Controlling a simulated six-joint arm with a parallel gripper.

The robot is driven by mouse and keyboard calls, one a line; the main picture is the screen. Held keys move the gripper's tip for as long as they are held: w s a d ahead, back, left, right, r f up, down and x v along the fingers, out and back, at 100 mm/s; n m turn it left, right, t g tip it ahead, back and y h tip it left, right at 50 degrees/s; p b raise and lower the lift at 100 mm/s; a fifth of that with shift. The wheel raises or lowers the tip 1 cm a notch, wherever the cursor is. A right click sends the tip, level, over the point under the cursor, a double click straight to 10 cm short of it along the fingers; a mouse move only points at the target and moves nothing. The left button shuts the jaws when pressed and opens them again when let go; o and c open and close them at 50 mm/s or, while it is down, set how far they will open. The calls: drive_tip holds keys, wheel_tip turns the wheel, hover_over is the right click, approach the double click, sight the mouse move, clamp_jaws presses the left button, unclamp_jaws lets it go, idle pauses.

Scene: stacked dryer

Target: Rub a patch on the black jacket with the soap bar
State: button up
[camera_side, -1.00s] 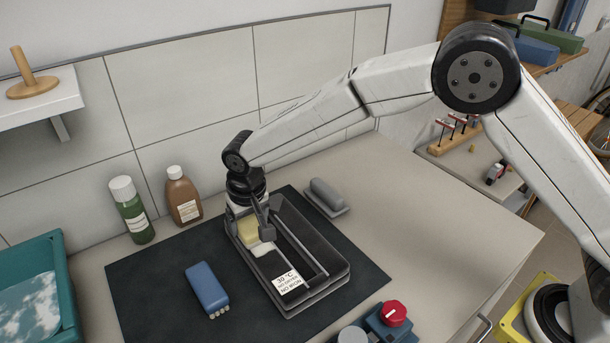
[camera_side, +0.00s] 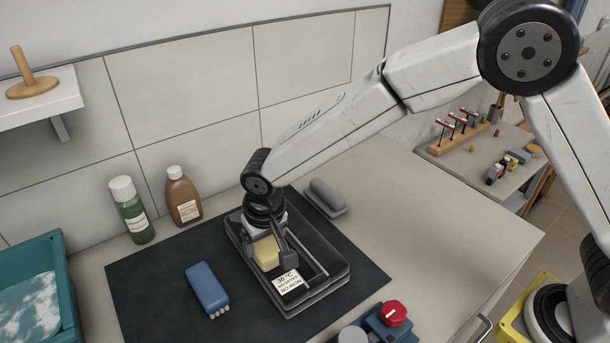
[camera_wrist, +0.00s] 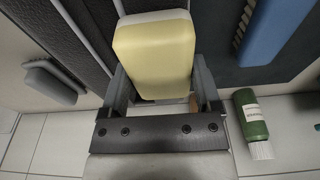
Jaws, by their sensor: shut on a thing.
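I cannot tell whether the soap touches the cloth. In the wrist view the soap bar (camera_wrist: 155,58) sits between both fingers, and a white strip shows at its far end. The cloth under the soap is hidden.
A blue brush (camera_side: 207,289) lies left of the jacket, and a grey brush (camera_side: 327,195) lies behind it to the right. A green bottle (camera_side: 132,210) and a brown bottle (camera_side: 182,195) stand by the wall. A teal basin (camera_side: 62,265) stands at left; a red knob (camera_side: 394,313) is in front.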

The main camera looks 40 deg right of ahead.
drive_tip(key=shift+s+r, duration=0.2)
drive_tip(key=shift+r, duration=3.9)
